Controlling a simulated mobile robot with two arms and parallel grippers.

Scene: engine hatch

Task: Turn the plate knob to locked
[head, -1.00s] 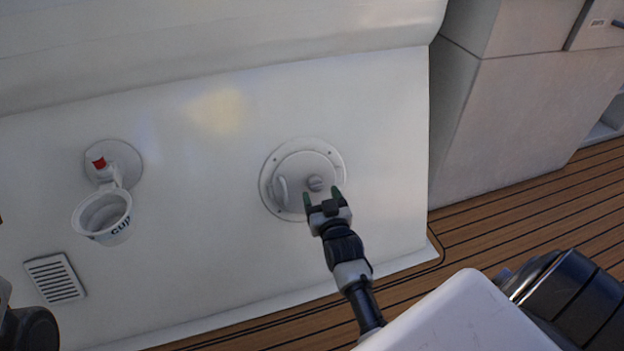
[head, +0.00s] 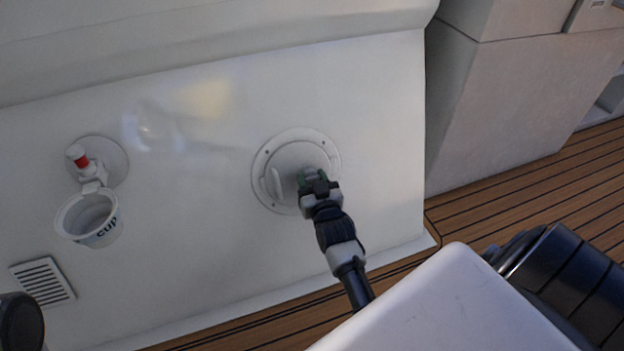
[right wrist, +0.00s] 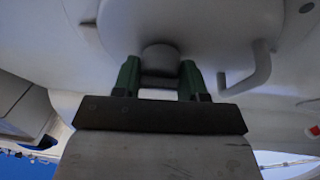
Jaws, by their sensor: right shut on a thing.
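The round white plate (head: 290,150) is set in the white wall panel, with a curved handle (head: 273,184) on its left side. In the right wrist view the handle (right wrist: 256,66) shows at the right. The small grey plate knob (right wrist: 160,58) sits near the plate's middle. My right gripper (head: 313,175) is at the plate, its green fingers on either side of the knob and shut on it. In the head view the fingers mostly hide the knob, and I cannot read any lock mark.
A cup holder with a cup (head: 90,218) and a red-banded white fitting (head: 79,157) are on the wall to the left. A vent (head: 43,281) is below them. A grey cabinet (head: 520,110) and wooden deck (head: 530,190) lie to the right.

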